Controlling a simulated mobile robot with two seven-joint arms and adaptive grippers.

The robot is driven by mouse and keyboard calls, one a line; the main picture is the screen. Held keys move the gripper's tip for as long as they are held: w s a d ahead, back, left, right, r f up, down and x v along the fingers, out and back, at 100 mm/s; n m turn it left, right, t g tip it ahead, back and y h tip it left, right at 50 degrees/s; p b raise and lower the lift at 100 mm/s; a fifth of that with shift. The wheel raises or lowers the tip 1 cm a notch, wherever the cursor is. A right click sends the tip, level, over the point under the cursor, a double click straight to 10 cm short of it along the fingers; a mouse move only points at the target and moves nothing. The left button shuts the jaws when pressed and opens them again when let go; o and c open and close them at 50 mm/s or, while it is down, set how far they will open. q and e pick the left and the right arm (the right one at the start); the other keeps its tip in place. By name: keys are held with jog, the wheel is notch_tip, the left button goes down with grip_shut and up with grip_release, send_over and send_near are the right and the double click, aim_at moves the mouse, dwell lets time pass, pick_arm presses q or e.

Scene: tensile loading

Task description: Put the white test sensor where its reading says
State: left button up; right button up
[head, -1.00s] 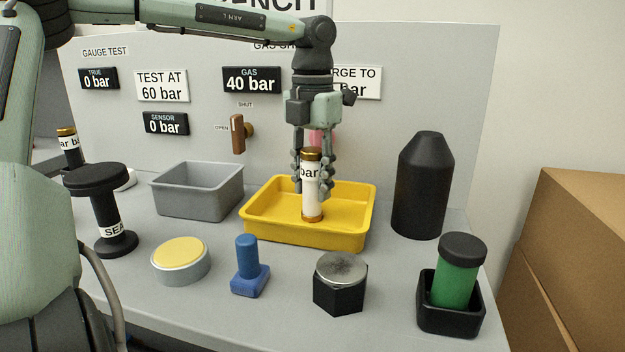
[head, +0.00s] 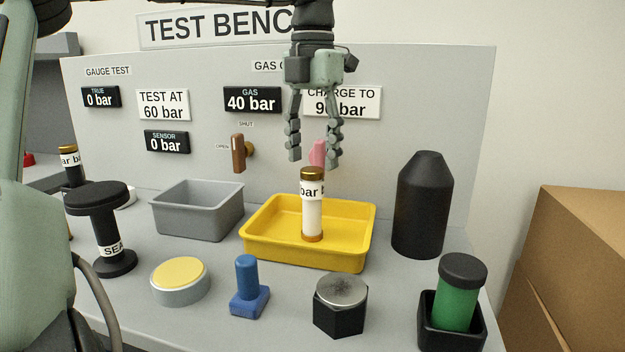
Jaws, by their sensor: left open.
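The white test sensor (head: 312,215) has brass-coloured ends and a label showing "bar"; its number is turned out of sight. It stands upright in the yellow tray (head: 262,250). My left gripper (head: 314,160) is open and empty above it, fingers pointing down and apart from it. The grey tray (head: 197,219) is empty. The sensor display (head: 166,142) reads 0 bar, the true display (head: 101,97) 0 bar, and the gas display (head: 252,99) 40 bar. One sign (head: 163,105) says test at 60 bar. My right gripper is not in view.
A black bottle (head: 422,207) stands right of the yellow tray. In front are a yellow-topped button (head: 180,275), a blue T-shaped piece (head: 249,288), a black hex block (head: 340,305) and a green cylinder in a black holder (head: 456,300). A black-topped stand (head: 105,230) is at left.

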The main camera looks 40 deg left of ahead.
pick_arm(q)
jog(key=shift+r, duration=1.6)
